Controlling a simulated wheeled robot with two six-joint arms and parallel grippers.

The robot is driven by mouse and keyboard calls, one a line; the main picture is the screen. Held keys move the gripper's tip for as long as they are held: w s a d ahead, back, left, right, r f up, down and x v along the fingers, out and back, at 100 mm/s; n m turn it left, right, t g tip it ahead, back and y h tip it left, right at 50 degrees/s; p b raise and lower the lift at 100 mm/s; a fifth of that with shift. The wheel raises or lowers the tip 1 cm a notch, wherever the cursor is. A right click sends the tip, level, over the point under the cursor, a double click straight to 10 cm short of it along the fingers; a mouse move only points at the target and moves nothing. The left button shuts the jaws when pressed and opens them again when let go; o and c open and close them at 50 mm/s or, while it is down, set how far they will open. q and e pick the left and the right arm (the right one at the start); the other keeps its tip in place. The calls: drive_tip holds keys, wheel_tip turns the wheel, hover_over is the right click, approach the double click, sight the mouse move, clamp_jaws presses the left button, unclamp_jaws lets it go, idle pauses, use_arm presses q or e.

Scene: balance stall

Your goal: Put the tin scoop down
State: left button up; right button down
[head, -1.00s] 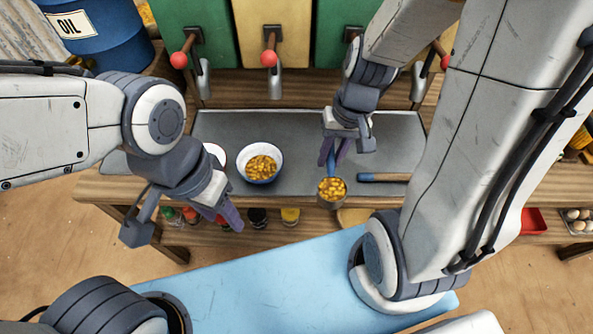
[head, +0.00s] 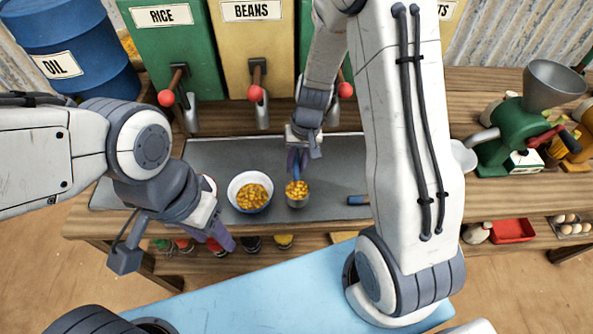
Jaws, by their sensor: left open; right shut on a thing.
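The tin scoop (head: 297,201) is full of yellow-orange kernels and sits level over the grey metal tray (head: 230,152), just right of the white bowl. I cannot tell whether its base touches the tray. My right gripper (head: 297,166) is shut on the scoop's blue handle, behind the cup. The white bowl with a blue outside (head: 236,181) stands on the tray and holds similar kernels. My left gripper (head: 222,236) is open and empty, in front of and left of the bowl.
Rice (head: 160,60) and beans (head: 250,50) dispensers with red-knobbed levers stand behind the tray. A blue-handled tool (head: 358,200) lies partly hidden behind my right arm. A green grinder (head: 510,135) stands at right. A blue oil drum (head: 65,60) is at the back left.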

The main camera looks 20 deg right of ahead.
sight(296, 174)
drive_tip(key=shift+f, duration=2)
drive_tip(key=shift+f+b, duration=0.2)
drive_tip(key=shift+b, duration=0.2)
drive_tip(key=c, duration=0.7)
unclamp_jaws()
wheel_tip(296, 174, up, 12)
drive_tip(key=d+p, duration=0.1)
drive_tip(key=d, duration=0.1)
drive_tip(key=s+a+r+n, duration=0.5)
drive_tip(key=s+a+r, duration=0.2)
drive_tip(key=s+a, duration=0.35)
drive_tip(key=s+a+r+n, duration=0.2)
drive_tip(key=s+n, duration=0.3)
drive_tip(key=s, duration=0.5)
drive_tip(key=shift+a+h, duration=0.3)
drive_tip(key=shift+h, duration=0.1)
